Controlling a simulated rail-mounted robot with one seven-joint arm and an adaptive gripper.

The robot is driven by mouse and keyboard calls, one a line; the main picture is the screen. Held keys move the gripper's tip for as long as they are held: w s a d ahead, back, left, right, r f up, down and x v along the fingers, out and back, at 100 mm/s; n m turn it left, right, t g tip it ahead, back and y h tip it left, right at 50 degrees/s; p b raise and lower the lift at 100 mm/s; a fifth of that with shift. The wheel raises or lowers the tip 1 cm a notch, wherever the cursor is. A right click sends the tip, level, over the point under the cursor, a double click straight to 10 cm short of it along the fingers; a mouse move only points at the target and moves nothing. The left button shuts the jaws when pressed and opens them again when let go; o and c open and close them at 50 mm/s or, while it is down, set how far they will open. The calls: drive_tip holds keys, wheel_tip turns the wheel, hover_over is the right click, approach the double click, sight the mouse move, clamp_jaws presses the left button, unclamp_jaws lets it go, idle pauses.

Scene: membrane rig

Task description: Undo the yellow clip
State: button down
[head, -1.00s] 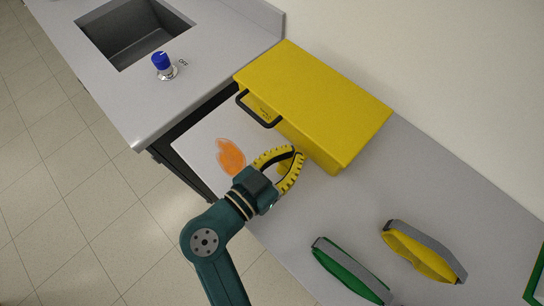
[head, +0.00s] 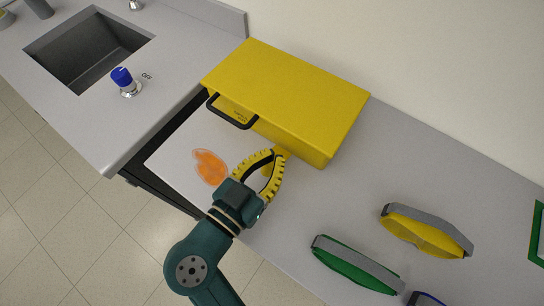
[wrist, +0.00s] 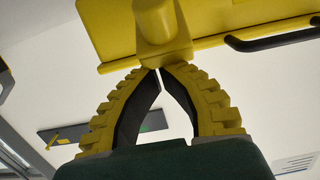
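The yellow box (head: 290,95) lies on the grey counter against the wall, with a black handle (head: 232,112) on its front. A yellow knob-like part, which seems to be the yellow clip (wrist: 157,22), stands out from the box in the wrist view. My gripper (head: 279,156) is at the box's front, right of the handle. In the wrist view its curved yellow fingers (wrist: 161,69) nearly meet at the tips, right at the clip's lower edge. The clip hides the very ends, so contact is unclear. I see nothing held between them.
Green goggles (head: 350,268) and yellow goggles (head: 425,233) lie to the right. A sink (head: 88,50) and blue knob (head: 122,78) are on the left counter. Clear counter lies between box and goggles.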

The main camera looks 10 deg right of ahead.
sight(273, 164)
drive_tip(key=r, duration=0.1)
drive_tip(key=r+p, duration=0.1)
drive_tip(key=w+d+r, duration=0.1)
drive_tip(key=shift+r, duration=0.1)
drive_tip(key=shift+s+a+p, duration=0.15)
drive_tip(key=shift+a+p, duration=0.15)
drive_tip(key=shift+a, duration=0.05)
drive_tip(key=f+v, duration=0.2)
drive_tip(key=v, duration=0.6)
drive_tip(key=shift+s+a, duration=0.2)
drive_tip(key=shift+s, duration=0.15)
drive_tip(key=shift+d, duration=0.1)
